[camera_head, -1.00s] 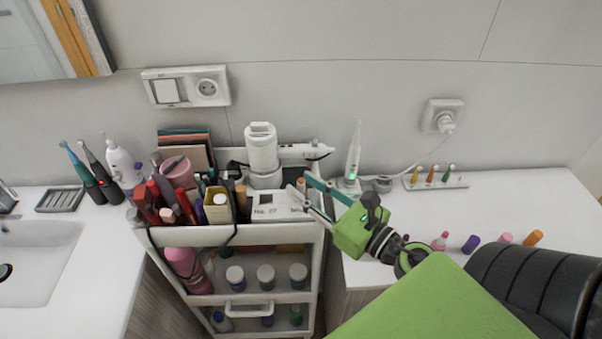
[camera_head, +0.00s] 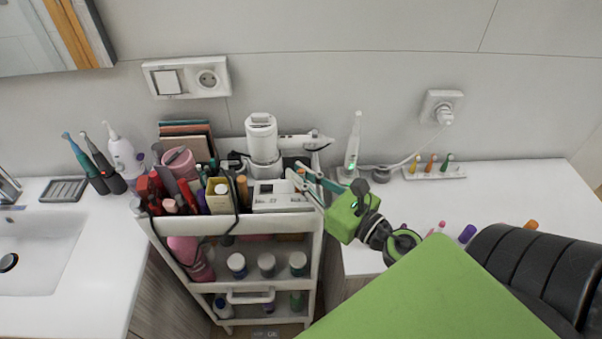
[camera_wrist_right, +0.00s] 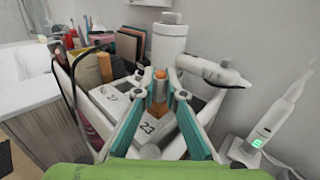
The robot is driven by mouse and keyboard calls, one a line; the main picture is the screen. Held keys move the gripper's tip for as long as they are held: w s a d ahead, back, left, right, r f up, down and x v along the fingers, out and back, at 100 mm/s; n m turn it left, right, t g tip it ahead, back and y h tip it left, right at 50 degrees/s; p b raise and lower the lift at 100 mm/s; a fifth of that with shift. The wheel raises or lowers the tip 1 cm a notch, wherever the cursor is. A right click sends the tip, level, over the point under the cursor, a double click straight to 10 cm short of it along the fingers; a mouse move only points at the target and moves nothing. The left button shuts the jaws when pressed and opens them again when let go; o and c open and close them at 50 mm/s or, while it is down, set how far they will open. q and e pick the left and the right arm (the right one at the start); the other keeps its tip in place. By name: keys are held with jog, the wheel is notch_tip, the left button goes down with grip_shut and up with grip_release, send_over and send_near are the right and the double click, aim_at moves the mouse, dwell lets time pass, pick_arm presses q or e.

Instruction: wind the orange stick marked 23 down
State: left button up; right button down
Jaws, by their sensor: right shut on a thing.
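The orange stick (camera_wrist_right: 159,80) stands upright between my fingertips in the right wrist view, in a white holder on the cart's top tier. The label 23 shows on the white front just below it. My right gripper (camera_wrist_right: 158,88) has a teal finger on either side of the stick and is shut on it. In the head view the right gripper (camera_head: 299,172) reaches in from the right over the white box (camera_head: 283,195), and its fingers hide the stick. My left gripper is in neither view.
The white cart (camera_head: 180,226) holds a crowded row of cosmetics left of the gripper. A white hair dryer (camera_head: 262,137) stands just behind. A white electric toothbrush (camera_head: 354,140) stands right of the fingers. The right counter (camera_head: 505,190) has bare room.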

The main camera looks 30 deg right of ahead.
jog(key=shift+r+m+h+p, duration=0.25)
jog(key=shift+m+h+p, duration=0.95)
jog(key=shift+h+p, duration=0.5)
jog(key=m+h+p, duration=0.1)
jog(key=h, duration=0.1)
jog(key=shift+f+m+h, duration=0.1)
jog(key=shift+m+h, duration=0.2)
jog(key=shift+h, duration=0.1)
jog(key=m+h, duration=0.2)
jog(key=h, duration=0.1)
jog(key=shift+a+f+g, duration=0.1)
jog(key=shift+f+g, duration=0.05)
jog(key=shift+g, duration=0.15)
jog(key=shift+m+g+h, duration=0.7)
jog(key=shift+m+h, duration=0.4)
jog(key=shift+h, duration=0.8)
jog(key=c, duration=2.1)
grip_release()
jog(key=shift+s, duration=0.1)
